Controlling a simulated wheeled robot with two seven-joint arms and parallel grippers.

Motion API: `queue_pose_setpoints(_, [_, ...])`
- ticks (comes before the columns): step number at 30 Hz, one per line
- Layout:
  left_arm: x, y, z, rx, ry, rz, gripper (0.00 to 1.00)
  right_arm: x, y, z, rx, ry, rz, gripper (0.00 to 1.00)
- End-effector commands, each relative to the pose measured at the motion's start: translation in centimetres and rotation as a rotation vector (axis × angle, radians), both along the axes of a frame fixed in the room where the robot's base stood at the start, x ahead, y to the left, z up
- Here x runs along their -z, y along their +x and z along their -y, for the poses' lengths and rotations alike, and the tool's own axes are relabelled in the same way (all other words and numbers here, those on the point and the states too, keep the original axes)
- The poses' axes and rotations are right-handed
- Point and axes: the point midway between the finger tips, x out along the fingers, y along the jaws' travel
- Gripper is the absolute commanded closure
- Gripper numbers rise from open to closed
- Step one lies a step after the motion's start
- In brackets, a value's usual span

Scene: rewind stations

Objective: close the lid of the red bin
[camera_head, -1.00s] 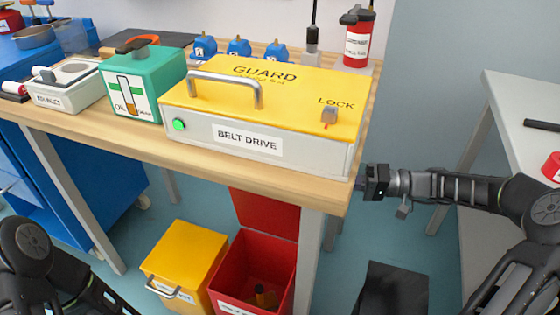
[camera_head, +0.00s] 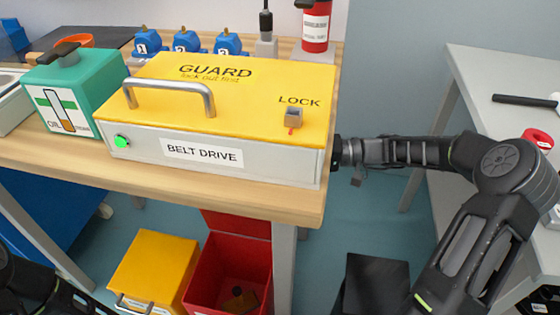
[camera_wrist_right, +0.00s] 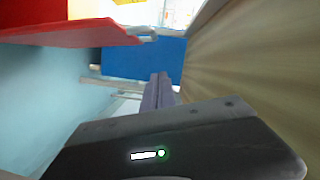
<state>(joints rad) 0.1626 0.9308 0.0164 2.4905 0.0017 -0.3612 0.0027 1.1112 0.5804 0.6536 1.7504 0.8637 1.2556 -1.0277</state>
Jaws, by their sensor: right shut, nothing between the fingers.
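The red bin (camera_head: 207,272) stands on the floor under the workbench, with a few dark items inside. Its red lid (camera_head: 238,223) stands open and upright at the bin's back, its upper part hidden by the bench top. In the right wrist view a red panel (camera_wrist_right: 70,34), which looks like this lid, lies at upper left, apart from the fingers. My right gripper (camera_wrist_right: 157,90) is shut and empty. In the head view my right wrist is at the bench's right end and its fingertips are hidden. My left arm shows at lower left, with its gripper out of view.
The workbench (camera_head: 262,200) carries a yellow-topped belt drive guard (camera_head: 215,100) and a green oil box (camera_head: 75,90). A yellow bin (camera_head: 155,262) stands left of the red bin. A grey bench leg (camera_head: 284,265) is close to the red bin's right side.

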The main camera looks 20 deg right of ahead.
Motion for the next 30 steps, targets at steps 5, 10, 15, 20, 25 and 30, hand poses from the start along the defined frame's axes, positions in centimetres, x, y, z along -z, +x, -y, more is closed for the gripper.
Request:
queue_pose_setpoints(5, [0.9,0.2,-0.2,-0.005,0.003,0.003,0.51,0.5,1.0,-2.9,-0.004,0.001,0.0,1.0])
queue_pose_setpoints(10, [1.8,0.4,-0.4,-0.01,0.006,0.007,0.51,0.8,2.2,-6.2,-0.005,0.002,0.0,1.0])
queue_pose_setpoints(15, [2.6,0.6,-0.6,-0.015,0.01,0.01,0.51,1.5,1.9,-8.5,-0.001,0.0,-0.003,1.0])
queue_pose_setpoints(20, [3.0,0.7,-0.7,-0.018,0.011,0.012,0.51,2.0,0.4,-9.5,-0.001,-0.001,-0.001,1.0])
queue_pose_setpoints(25, [3.1,0.8,-0.8,-0.019,0.012,0.014,0.51,2.2,-0.2,-9.8,0.0,-0.001,0.0,1.0])
queue_pose_setpoints(30, [3.0,0.8,-0.8,-0.019,0.012,0.014,0.51,2.1,-0.2,-9.9,0.0,-0.001,0.0,1.0])
